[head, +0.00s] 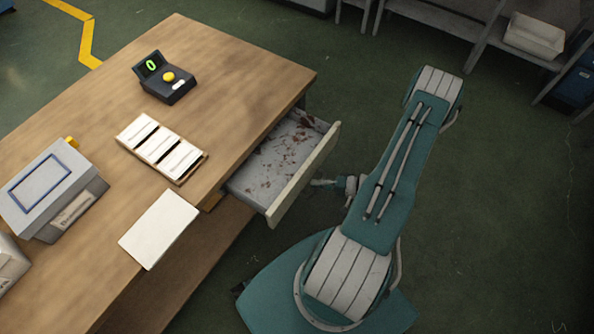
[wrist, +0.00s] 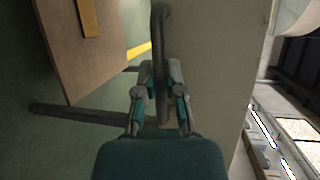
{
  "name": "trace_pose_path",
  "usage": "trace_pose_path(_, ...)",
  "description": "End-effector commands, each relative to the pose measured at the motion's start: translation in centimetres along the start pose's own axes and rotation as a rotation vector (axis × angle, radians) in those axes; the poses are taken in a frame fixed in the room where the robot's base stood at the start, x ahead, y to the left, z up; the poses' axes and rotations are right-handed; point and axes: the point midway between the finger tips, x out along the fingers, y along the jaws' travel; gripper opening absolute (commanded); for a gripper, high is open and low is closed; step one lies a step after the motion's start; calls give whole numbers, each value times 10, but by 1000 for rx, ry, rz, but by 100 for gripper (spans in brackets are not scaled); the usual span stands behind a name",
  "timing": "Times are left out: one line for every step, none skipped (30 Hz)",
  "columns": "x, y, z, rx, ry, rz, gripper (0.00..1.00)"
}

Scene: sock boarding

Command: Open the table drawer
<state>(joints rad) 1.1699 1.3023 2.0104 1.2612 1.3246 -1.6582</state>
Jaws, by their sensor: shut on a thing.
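The table drawer (head: 303,176) is pulled partly out from the right side of the wooden table (head: 235,75). Its pale inside shows reddish-brown stains and no objects that I can make out. In the wrist view, the drawer's pale front (wrist: 215,75) carries a dark bar handle (wrist: 160,45). My gripper (wrist: 160,95) is shut on this handle, with one finger on each side. In the head view, my gripper (head: 325,183) is small and reaches the outer face of the drawer front. The handle is hidden there.
On the tabletop are a dark device with a green "0" and a yellow button (head: 165,78), a slotted white tray (head: 160,148), a white board (head: 158,228) and a grey box (head: 50,190). Green floor right of the drawer is open around my arm. Shelving stands at the back right.

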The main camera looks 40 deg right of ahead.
Motion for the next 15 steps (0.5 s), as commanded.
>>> trace_pose_path(-13, 6, 6, 6, 5, 7, 0)
trace_pose_path(-20, 8, 9, 5, 4, 7, 0)
trace_pose_path(-28, 9, 13, 4, 4, 7, 0)
trace_pose_path(-35, 11, 15, 4, 3, 7, 0)
trace_pose_path(-40, 12, 18, 4, 4, 7, 0)
trace_pose_path(-48, 14, 21, 3, 3, 7, 0)
trace_pose_path(-52, 15, 23, 3, 2, 7, 0)
trace_pose_path(-57, 16, 25, 3, 2, 7, 0)
trace_pose_path(-63, 17, 28, 3, 0, 7, 0)
trace_pose_path(-66, 18, 29, 3, 1, 7, 0)
trace_pose_path(-70, 19, 31, 3, -1, 7, 0)
trace_pose_path(-74, 20, 33, 3, -1, 7, 0)
trace_pose_path(-77, 20, 34, 3, -1, 7, 0)
trace_pose_path(-79, 21, 35, 3, -2, 7, 0)
trace_pose_path(-82, 21, 36, 2, -2, 8, 0)
